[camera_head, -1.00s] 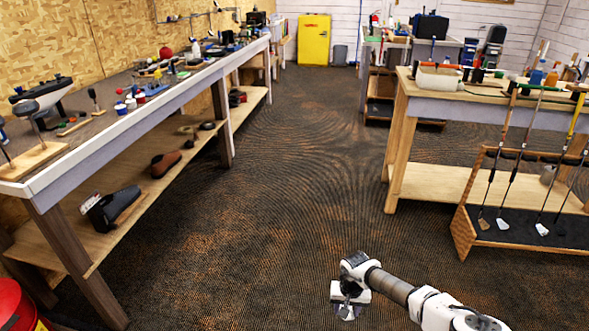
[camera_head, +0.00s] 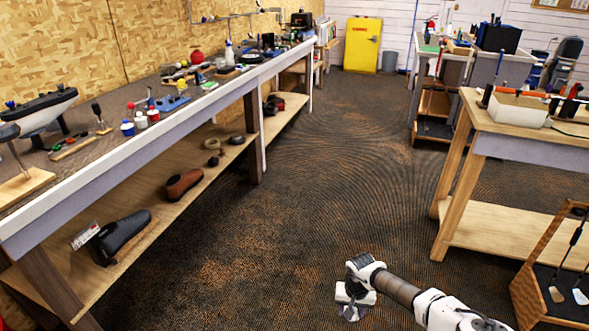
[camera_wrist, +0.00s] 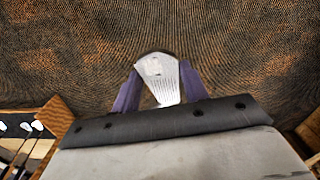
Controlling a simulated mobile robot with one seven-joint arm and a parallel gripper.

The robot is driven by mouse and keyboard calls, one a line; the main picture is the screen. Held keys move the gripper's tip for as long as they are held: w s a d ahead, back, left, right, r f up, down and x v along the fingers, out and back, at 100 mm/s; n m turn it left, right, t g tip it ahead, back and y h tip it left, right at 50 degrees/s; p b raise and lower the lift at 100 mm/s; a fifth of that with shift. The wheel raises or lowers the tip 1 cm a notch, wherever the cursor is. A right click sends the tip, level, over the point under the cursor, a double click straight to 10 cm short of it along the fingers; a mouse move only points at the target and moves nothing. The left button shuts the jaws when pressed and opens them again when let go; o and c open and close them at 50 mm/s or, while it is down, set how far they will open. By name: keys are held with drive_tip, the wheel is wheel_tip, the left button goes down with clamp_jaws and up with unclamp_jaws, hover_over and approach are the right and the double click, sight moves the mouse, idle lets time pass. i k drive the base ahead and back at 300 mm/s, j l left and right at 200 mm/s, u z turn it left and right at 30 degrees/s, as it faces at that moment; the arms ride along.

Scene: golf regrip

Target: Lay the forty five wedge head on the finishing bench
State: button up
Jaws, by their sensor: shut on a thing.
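My gripper (camera_head: 350,304) hangs low over the open floor at the bottom of the head view. In the wrist view its two purple fingers (camera_wrist: 160,88) are shut on a pale metal wedge head (camera_wrist: 157,70) with a grooved face. The lower end of the head is hidden behind the gripper body. Its number cannot be read. A long workbench (camera_head: 95,203) runs along the left wall, and another bench (camera_head: 530,146) stands at the right. No label shows which is the finishing bench. The gripper is apart from both.
The long bench carries a club stand, small pots and tools, with shoes (camera_head: 118,232) on its lower shelf. A wooden club rack (camera_head: 540,262) stands at the lower right. A further bench stands near a yellow cabinet (camera_head: 361,46). The patterned floor (camera_head: 320,180) between is clear.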

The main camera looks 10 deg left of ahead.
sight(126, 117)
drive_tip(key=i+u, duration=0.25)
drive_tip(key=i, duration=0.25)
drive_tip(key=i+l+u, duration=0.1)
drive_tip(key=i+u, duration=0.15)
drive_tip(key=i, duration=0.2)
drive_tip(key=i+u, duration=0.35)
drive_tip(key=i+l+u, duration=0.35)
drive_tip(key=i+j, duration=0.1)
